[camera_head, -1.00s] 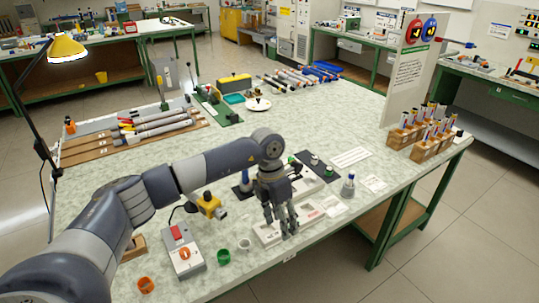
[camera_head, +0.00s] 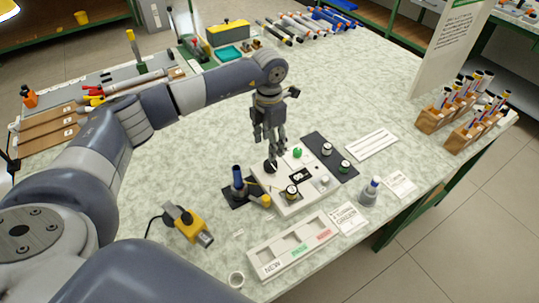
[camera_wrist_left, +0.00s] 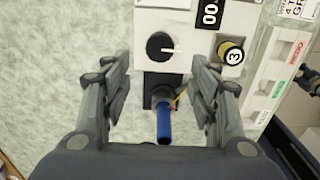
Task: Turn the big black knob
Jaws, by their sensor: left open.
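The big black knob (camera_wrist_left: 160,47) sits on the white control box (camera_wrist_left: 192,17), with a pale pointer mark toward the right. In the head view the knob (camera_head: 270,167) is at the box's left corner, partly hidden by my left gripper (camera_head: 271,152). My left gripper is open and empty, pointing down above the knob. In the left wrist view its fingers (camera_wrist_left: 160,68) stand apart on either side, with the knob between and slightly beyond the tips. I cannot tell the exact height gap. My right gripper is not in view.
A blue-handled tool (camera_head: 238,178) stands on a dark pad close beside the box. Also on the box are a green button (camera_head: 297,152) and a small numbered knob (camera_head: 291,192). A labelled tray (camera_head: 292,248) lies in front, and a yellow tool (camera_head: 188,224) lies left.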

